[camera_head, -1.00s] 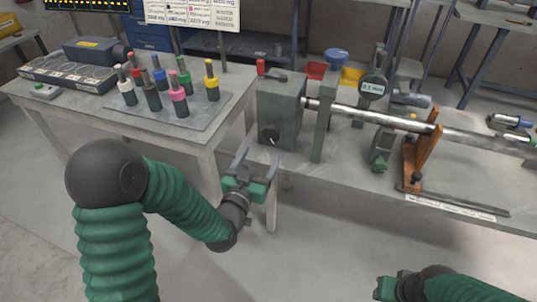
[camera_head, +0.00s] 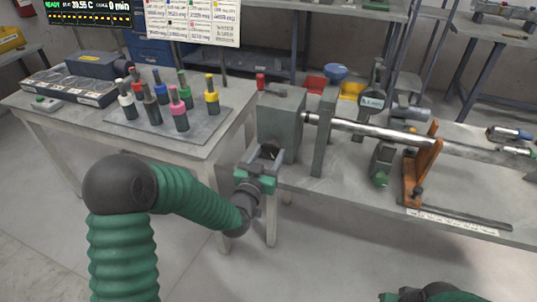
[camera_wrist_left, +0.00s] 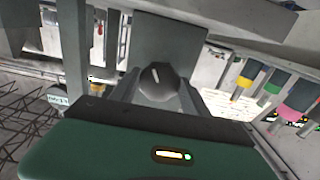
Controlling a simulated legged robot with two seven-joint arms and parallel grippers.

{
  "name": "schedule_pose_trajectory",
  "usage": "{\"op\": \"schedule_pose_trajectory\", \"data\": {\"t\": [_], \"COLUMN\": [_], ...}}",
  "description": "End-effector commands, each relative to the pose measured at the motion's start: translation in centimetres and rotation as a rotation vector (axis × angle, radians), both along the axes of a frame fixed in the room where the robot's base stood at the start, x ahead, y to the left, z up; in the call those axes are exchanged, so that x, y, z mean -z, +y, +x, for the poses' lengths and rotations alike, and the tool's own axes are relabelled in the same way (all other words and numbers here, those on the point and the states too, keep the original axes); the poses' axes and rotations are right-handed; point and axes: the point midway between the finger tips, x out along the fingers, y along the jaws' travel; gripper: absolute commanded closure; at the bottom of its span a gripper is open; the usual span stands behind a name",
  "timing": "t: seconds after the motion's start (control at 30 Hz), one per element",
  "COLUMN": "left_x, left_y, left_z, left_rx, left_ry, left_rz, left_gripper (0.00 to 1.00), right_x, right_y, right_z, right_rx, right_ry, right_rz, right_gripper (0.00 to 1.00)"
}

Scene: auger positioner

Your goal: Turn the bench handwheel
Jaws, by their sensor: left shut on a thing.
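The bench handwheel, a small dark knob (camera_wrist_left: 158,82) with a light mark, sits on the front face of the grey block (camera_head: 281,122) at the left end of the right bench. My left gripper (camera_head: 266,154) is at that face, with its fingers on either side of the knob. In the left wrist view the two fingers (camera_wrist_left: 158,90) flank the knob, and the gripper is shut on it. In the head view the fingers partly hide the knob. My right gripper (camera_head: 400,296) shows only in part at the bottom edge, and its fingertips are not clear.
A steel shaft (camera_head: 365,129) runs right from the block, past an orange bracket (camera_head: 422,165) and a dial gauge (camera_head: 372,101). The left table (camera_head: 210,137) holds a plate with several coloured-top pegs. Open floor lies in front of the benches.

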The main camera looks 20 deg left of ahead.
Motion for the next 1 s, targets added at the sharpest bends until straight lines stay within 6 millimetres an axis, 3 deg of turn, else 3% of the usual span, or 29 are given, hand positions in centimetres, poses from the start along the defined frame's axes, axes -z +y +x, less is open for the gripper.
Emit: {"op": "schedule_pose_trajectory", "data": {"t": [0.03,0.13,0.57,1.0], "left_x": [0.0,0.0,0.1,0.2], "left_y": [0.0,0.0,0.0,0.0], "left_z": [0.0,0.0,0.0,0.0], "left_rx": [0.000,0.000,0.001,0.003], "left_ry": [0.000,0.000,-0.004,-0.017], "left_rz": [0.000,0.000,0.087,0.449], "left_gripper": [0.73,0.86,0.86,0.86], "right_x": [0.0,0.0,0.6,2.6], "right_y": [0.0,0.0,0.0,0.0], "right_z": [0.0,0.0,0.0,0.0], "right_rx": [0.000,0.000,0.000,0.000], "right_ry": [0.000,0.000,0.000,0.000], "right_rz": [0.000,0.000,0.000,0.000], "right_gripper": [0.64,0.64,0.64,0.64]}}
